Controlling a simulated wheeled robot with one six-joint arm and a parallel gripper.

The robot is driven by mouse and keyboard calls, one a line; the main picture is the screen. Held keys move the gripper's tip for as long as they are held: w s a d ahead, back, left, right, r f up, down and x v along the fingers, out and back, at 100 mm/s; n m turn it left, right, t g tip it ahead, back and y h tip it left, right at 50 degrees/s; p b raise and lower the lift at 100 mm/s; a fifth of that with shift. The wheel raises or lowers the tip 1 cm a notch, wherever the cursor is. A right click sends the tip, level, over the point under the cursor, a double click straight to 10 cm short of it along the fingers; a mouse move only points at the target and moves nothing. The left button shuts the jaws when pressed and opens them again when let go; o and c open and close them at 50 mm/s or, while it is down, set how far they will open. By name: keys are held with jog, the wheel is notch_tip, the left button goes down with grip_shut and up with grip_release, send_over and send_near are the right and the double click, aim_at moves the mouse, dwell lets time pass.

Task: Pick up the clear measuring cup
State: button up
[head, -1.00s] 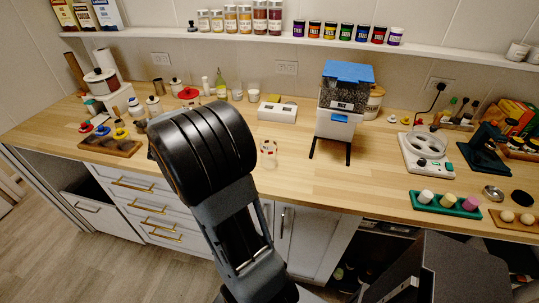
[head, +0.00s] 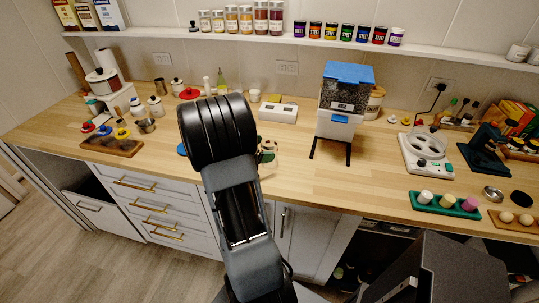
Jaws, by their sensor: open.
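The clear measuring cup (head: 273,147) stands on the wooden counter in the head view, right of my arm's black wrist. It is see-through with reddish markings, and its left side is partly covered. My gripper (head: 264,156) is mostly hidden behind my own wrist. Only a small dark and green piece, apparently its tip, shows at the cup's left edge. I cannot tell from this view whether it touches the cup. The jaws are open and I see nothing held.
A blue-topped dispenser (head: 340,95) stands right of the cup, and a white box (head: 277,113) behind it. A wooden tray (head: 112,146) with colored pieces lies left. A white scale-like device (head: 426,152) and green tray (head: 445,205) are right. The counter front near the cup is clear.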

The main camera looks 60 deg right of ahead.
jog(key=shift+x, duration=1.6)
jog(key=shift+c, duration=0.2)
jog(key=c, duration=0.9)
jog(key=shift+r, duration=0.1)
jog(key=shift+c, duration=0.2)
